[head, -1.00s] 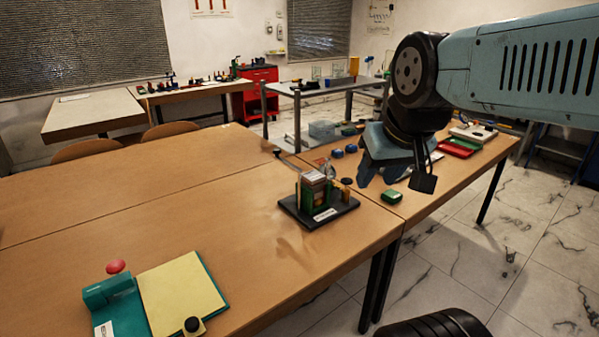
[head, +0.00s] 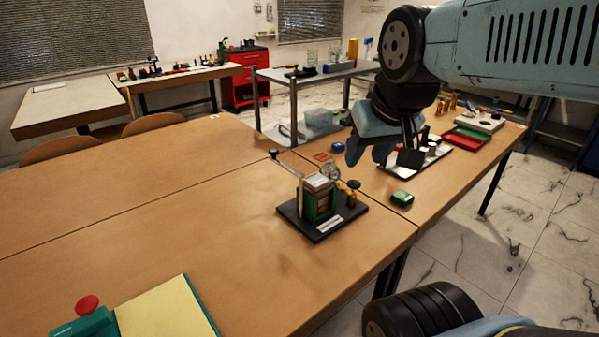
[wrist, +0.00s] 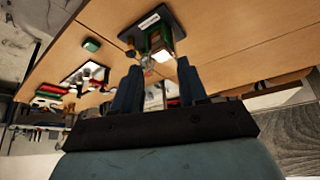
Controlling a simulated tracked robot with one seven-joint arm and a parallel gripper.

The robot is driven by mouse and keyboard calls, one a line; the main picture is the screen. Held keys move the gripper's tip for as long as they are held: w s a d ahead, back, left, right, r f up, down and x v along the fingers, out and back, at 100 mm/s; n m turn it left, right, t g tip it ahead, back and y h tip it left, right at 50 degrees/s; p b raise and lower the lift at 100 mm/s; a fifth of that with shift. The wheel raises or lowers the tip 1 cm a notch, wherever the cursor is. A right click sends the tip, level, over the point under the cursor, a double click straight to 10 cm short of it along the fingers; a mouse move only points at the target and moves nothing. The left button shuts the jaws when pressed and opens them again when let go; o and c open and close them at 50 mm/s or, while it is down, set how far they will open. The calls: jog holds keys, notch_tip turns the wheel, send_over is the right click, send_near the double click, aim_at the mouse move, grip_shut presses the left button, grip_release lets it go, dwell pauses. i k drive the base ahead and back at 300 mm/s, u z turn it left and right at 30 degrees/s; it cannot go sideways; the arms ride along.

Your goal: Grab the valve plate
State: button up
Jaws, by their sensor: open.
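A gauge rig stands on the wooden table in the head view, with a black base (head: 345,222), a green block holder (head: 318,207), a round dial (head: 331,173) and a lever. A pale-topped block (head: 318,184) sits in the holder; I cannot tell for certain whether this is the valve plate. My gripper (head: 366,152) hangs above and beyond the rig, apart from it and empty. In the wrist view my gripper (wrist: 160,84) has its two fingers spread, with the rig's black base (wrist: 146,22) beyond them.
A green box (head: 401,199) lies right of the rig. A white tray (head: 420,167) and red and green trays (head: 470,138) stand farther back. A yellow pad (head: 165,312) with a red-knobbed teal device (head: 88,315) is at front left. The left tabletop is largely clear.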

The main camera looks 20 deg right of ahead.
aim_at(316, 182)
jog(key=u, duration=0.1)
jog(key=i, duration=0.15)
jog(key=z, duration=0.55)
jog(key=k, duration=1.25)
jog(key=u, duration=0.65)
jog(key=i, duration=1)
jog(key=z, duration=0.05)
